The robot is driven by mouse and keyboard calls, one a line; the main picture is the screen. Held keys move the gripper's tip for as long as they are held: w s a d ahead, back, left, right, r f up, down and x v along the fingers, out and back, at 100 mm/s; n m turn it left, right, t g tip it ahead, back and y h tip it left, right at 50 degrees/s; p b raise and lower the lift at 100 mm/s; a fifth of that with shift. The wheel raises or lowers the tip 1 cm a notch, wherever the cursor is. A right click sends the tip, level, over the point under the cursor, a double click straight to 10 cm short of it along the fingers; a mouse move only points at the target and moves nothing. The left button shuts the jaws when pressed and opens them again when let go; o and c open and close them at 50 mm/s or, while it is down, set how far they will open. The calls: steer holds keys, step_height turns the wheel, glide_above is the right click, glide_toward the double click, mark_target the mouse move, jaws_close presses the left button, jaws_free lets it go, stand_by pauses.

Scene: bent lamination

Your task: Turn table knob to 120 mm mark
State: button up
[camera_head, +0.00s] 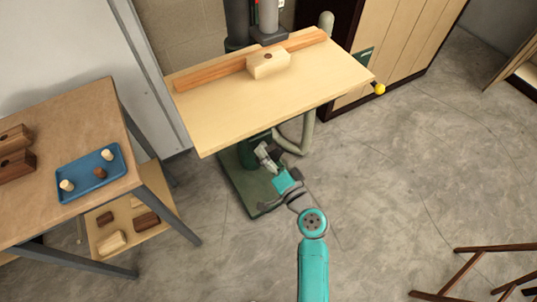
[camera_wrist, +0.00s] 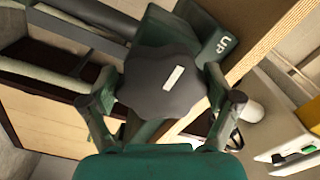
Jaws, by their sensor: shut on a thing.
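In the wrist view, the dark grey lobed table knob (camera_wrist: 150,92) fills the middle and bears a white stripe (camera_wrist: 173,79), slightly tilted. My gripper (camera_wrist: 162,78) is shut on the knob, with one finger on each side of it. A green block (camera_wrist: 214,45) marked UP sits behind it. In the head view, my gripper (camera_head: 265,153) is below the front edge of the pale wooden machine table (camera_head: 225,120), beside the green column. The table hides the knob there. No scale or 120 mm mark can be read in either view.
On the table are a wooden fence (camera_head: 212,78) and a pale block (camera_head: 268,66). A yellow-ended handle (camera_head: 379,88) sticks out at right. A workbench (camera_head: 70,115) with a blue tray (camera_head: 76,187) stands at left. The floor between is clear.

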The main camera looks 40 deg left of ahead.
steer(key=shift+w+d+f+n, duration=0.1)
steer(key=shift+d+f+n, duration=0.15)
steer(key=shift+f+n, duration=0.7)
steer(key=shift+r+n, duration=0.25)
steer(key=o, duration=0.9)
steer(key=shift+w, duration=0.1)
steer(key=shift+d, duration=0.2)
steer(key=v, duration=0.7)
steer(key=r+v, duration=0.1)
steer(key=v, duration=0.3)
steer(key=shift+s+d, duration=0.1)
steer(key=shift+s, duration=0.25)
